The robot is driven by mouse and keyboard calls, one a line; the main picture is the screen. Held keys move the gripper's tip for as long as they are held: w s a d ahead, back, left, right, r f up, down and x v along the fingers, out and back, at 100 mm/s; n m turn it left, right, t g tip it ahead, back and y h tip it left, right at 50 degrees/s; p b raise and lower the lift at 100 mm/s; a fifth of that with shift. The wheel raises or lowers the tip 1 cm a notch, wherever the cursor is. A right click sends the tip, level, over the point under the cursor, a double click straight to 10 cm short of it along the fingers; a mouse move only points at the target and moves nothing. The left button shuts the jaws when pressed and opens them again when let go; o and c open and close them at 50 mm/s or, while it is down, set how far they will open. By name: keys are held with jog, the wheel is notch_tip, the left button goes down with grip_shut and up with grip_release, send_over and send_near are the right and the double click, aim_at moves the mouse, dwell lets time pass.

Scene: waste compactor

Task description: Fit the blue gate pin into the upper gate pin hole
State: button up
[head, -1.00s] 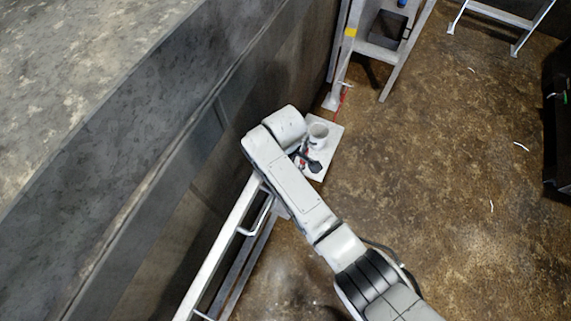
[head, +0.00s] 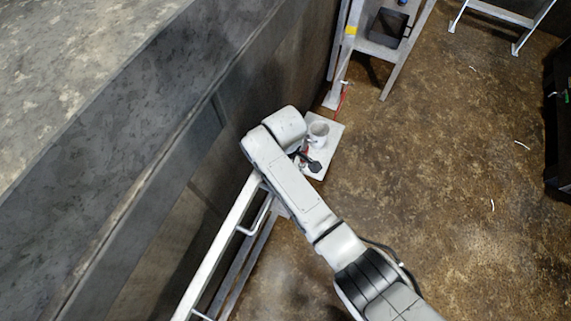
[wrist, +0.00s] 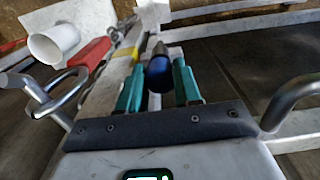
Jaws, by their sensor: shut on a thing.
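In the wrist view my gripper (wrist: 159,66) has teal fingers shut on the blue gate pin (wrist: 158,75). The pin's rounded blue end faces the camera, and its metal shank points away toward a pale bracket (wrist: 152,12) on the metal frame. I cannot make out the upper gate pin hole, nor tell whether the pin's tip is in anything. In the head view my arm hides the gripper and the pin. The grey metal gate frame (head: 219,247), with a bent handle, stands beside the dark wall.
In the wrist view the mug (wrist: 54,43) and a red-handled tool (wrist: 92,50) lie left of my gripper. A stepladder (head: 388,55) stands behind. Open floor lies to the right.

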jog(key=o, duration=1.1)
jog(key=shift+c, duration=0.4)
notch_tip(320, 180, up, 7)
jog(key=p, duration=0.7)
